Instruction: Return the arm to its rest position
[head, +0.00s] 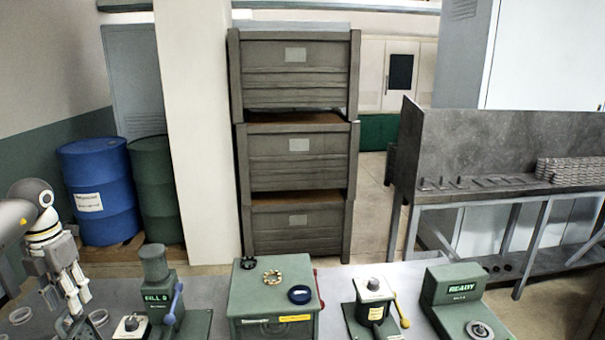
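My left arm comes in from the left edge. My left gripper (65,298) points down over the left end of the grey table (225,287). Its fingers look apart, and I see nothing between them. The green press-like machine marked "BILL" (160,295) stands just right of it. My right arm and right gripper are not in view.
A green box (248,297) carries a brass ring (273,276), a blue ring (299,294) and a dark ring (248,262). Right of it are a yellow-lever device (374,290) and a "READY" machine (455,290). Stacked crates (295,145) stand behind.

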